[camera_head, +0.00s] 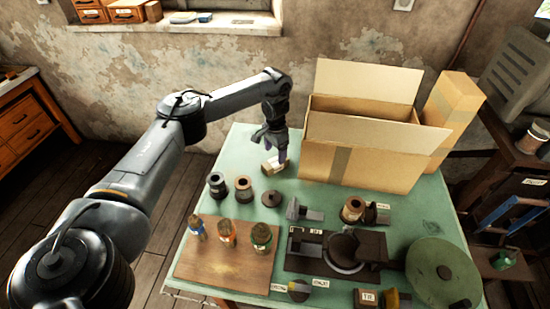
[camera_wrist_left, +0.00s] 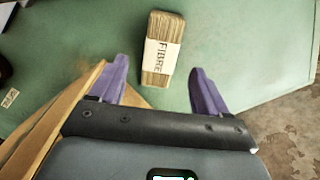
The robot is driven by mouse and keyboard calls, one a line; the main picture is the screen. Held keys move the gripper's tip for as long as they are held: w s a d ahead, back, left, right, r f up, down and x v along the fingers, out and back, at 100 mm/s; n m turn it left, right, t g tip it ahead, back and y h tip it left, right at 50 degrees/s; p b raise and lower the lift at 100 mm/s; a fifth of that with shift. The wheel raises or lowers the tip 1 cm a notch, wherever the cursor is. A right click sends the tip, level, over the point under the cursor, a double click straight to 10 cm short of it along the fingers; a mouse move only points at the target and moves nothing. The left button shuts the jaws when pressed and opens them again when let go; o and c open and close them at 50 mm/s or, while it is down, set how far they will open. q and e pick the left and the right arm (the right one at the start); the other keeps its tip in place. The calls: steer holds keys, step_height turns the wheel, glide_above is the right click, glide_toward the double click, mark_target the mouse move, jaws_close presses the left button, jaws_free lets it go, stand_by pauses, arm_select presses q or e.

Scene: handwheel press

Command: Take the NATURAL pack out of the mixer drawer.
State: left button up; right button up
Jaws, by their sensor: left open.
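My left gripper (camera_head: 278,158) is open and empty at the back of the green table, beside a small pack (camera_head: 272,168). In the left wrist view, the open purple fingers (camera_wrist_left: 160,68) point toward this tan ribbed pack (camera_wrist_left: 161,52). Its white band reads FIBRE, and it lies on the green surface. I see no pack with a readable NATURAL label. Small wooden drawers (camera_head: 128,12) stand at the window, and a wooden drawer cabinet (camera_head: 22,118) is at the left; I cannot tell which, if any, is the mixer drawer. My right gripper is not in view.
A large open cardboard box (camera_head: 358,160) stands right of my left gripper. Nearby are dark spools (camera_head: 217,184), a wooden board (camera_head: 225,270) with several small bottles, a dark press (camera_head: 335,252) and a green disc (camera_head: 442,272). The left table edge is clear.

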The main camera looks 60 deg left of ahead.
mark_target(275, 162)
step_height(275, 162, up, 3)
steer(key=p, duration=0.3)
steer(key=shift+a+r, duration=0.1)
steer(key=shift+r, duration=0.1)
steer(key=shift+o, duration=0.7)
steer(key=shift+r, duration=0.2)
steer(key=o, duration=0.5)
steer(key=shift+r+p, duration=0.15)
steer(key=shift+p, duration=0.15)
arm_select(q)
step_height(275, 162, up, 6)
